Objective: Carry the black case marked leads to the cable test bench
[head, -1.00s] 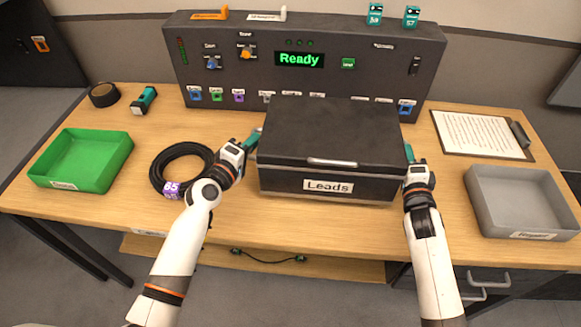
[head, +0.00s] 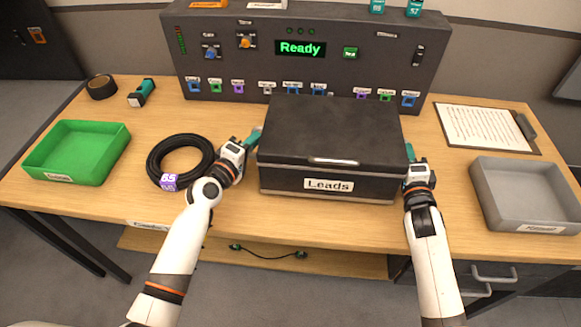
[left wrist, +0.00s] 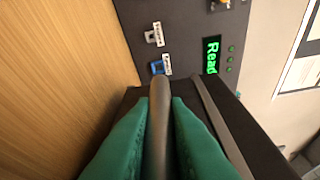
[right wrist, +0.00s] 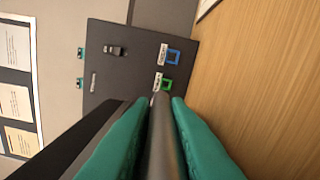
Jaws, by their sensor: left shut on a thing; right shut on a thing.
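The black case marked Leads (head: 330,140) is at the middle of the wooden bench, in front of the test panel, its lid shut and its label facing me. I cannot tell for sure whether it rests on the bench top or hangs just above it. My left gripper (head: 252,140) is shut on the handle at its left side, and the grey handle bar shows between the green fingers in the left wrist view (left wrist: 158,130). My right gripper (head: 410,155) is shut on the right handle, which shows likewise in the right wrist view (right wrist: 162,130).
The panel reading Ready (head: 300,48) stands behind the case. A coiled black cable (head: 155,165) and green tray (head: 122,138) lie left, with tape (head: 101,87) and a flashlight (head: 142,93) behind. A clipboard (head: 488,130) and grey tray (head: 485,195) are right.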

